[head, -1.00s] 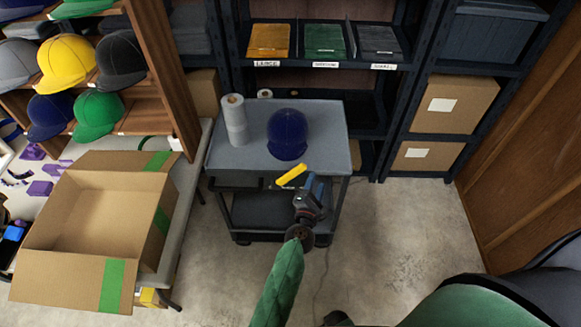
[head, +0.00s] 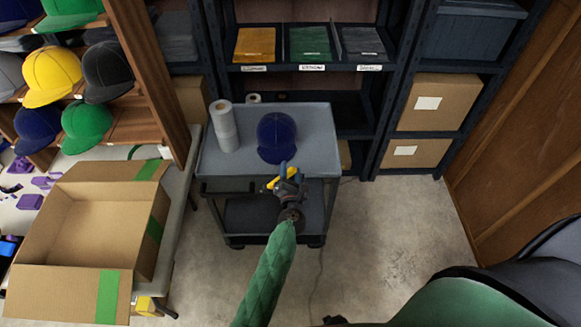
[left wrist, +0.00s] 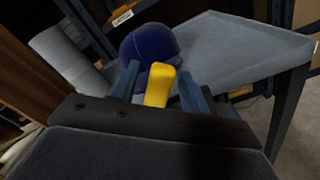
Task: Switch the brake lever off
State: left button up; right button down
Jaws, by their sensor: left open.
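The yellow brake lever (head: 274,184) is at the near edge of the grey cart (head: 312,150). It also shows in the left wrist view (left wrist: 159,84), standing between my two blue fingers. My left gripper (head: 287,174) is at the lever in the head view and partly covers it. Its fingers are open, with the lever between them in the wrist picture; I cannot tell whether either finger touches it. The lever's base is hidden behind the gripper. I see no right gripper.
A dark blue cap (head: 277,138) and a white paper roll (head: 224,126) stand on the cart top. An open cardboard box (head: 92,215) sits on the table at left. Shelves of caps and boxes (head: 438,103) stand behind.

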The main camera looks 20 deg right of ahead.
pick_arm(q)
jog(key=shift+w+d, duration=0.2)
jog(key=shift+w, duration=0.5)
pick_arm(e)
jog(key=shift+s+d+f, duration=0.15)
jog(key=shift+d+f, duration=0.05)
jog(key=shift+f, duration=0.1)
pick_arm(q)
grip_shut()
pick_arm(e)
jog(key=shift+d, duration=0.1)
pick_arm(q)
jog(key=shift+a, duration=0.1)
